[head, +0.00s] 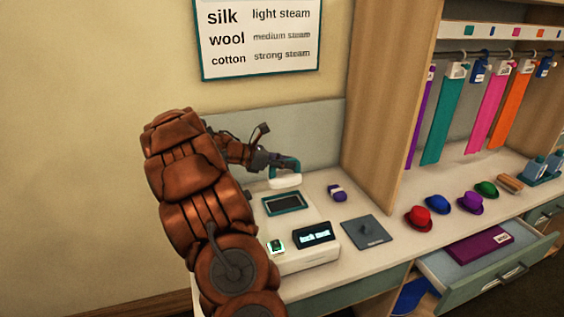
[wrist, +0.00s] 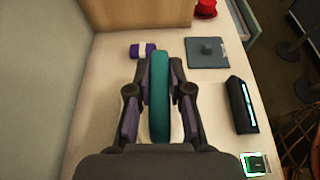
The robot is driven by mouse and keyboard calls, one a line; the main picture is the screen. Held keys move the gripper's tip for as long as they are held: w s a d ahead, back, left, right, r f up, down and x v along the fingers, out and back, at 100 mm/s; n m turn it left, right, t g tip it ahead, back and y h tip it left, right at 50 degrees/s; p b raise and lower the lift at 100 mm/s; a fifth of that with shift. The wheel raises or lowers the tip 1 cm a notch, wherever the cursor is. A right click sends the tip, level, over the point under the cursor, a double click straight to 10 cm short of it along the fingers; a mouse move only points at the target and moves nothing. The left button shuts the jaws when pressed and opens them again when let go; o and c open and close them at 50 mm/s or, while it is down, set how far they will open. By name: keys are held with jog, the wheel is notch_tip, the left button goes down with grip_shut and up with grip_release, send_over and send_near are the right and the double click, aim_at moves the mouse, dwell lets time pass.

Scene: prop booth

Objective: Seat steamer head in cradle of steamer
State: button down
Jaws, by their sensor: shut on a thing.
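My gripper (head: 273,161) is shut on the teal handle of the steamer head (head: 286,181), which has a white body below. In the wrist view, the fingers (wrist: 159,80) stand on both sides of the teal handle (wrist: 160,105). The steamer (head: 303,262) is a white box on the counter. Its cradle (head: 284,204) is a dark recess with a teal rim on top, and it looks empty. In the head view the steamer head shows just beyond the cradle's far edge, apart from it; its exact height is unclear. The wrist view hides the cradle behind the gripper.
A purple and white roll (head: 337,192) and a grey plate with a knob (head: 367,231) lie right of the steamer. The steamer carries a lit display (head: 314,236) and a small green-lit panel (head: 276,246). A wooden partition (head: 380,110) rises behind. Several coloured hats (head: 420,217) sit farther right.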

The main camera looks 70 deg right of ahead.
aim_at(287, 174)
jog(key=shift+s+d+f+b, duration=0.1)
jog(key=shift+f+b, duration=1.5)
jog(key=shift+f, duration=1.25)
jog(key=shift+f, duration=0.65)
